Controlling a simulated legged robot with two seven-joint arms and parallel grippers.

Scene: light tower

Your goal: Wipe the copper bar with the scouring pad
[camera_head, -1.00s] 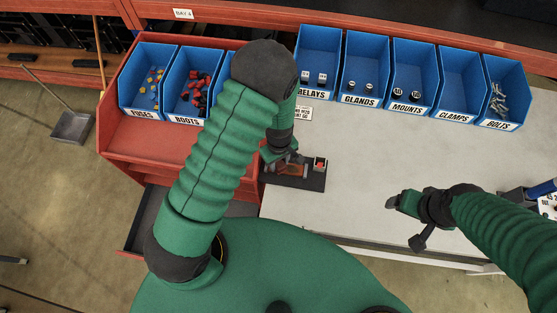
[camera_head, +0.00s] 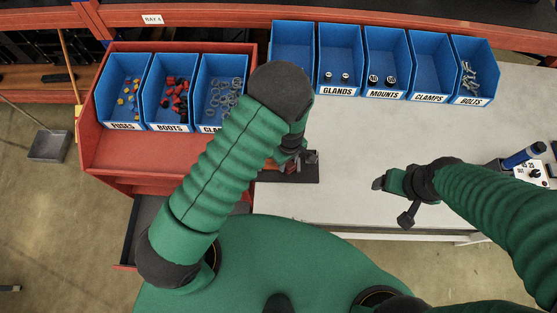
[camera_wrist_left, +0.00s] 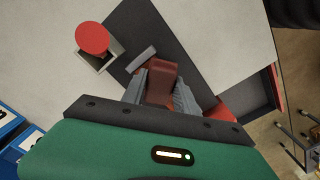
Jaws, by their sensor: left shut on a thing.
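My left gripper (camera_head: 288,160) reaches down over a dark board (camera_head: 300,178) on the bench, mostly hidden behind my arm. In the left wrist view, its fingers (camera_wrist_left: 160,90) are shut on a reddish-brown block (camera_wrist_left: 162,78), which looks like the scouring pad. The dark board (camera_wrist_left: 125,32) lies beneath it; I cannot tell whether the block touches the board. I cannot make out the copper bar separately; it may be hidden under the block and fingers. My right gripper (camera_head: 380,184) hangs empty over the bench, its opening unclear.
Blue labelled bins (camera_head: 385,68) line the bench back; a red tray (camera_head: 125,150) is left. The middle of the bench is clear.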

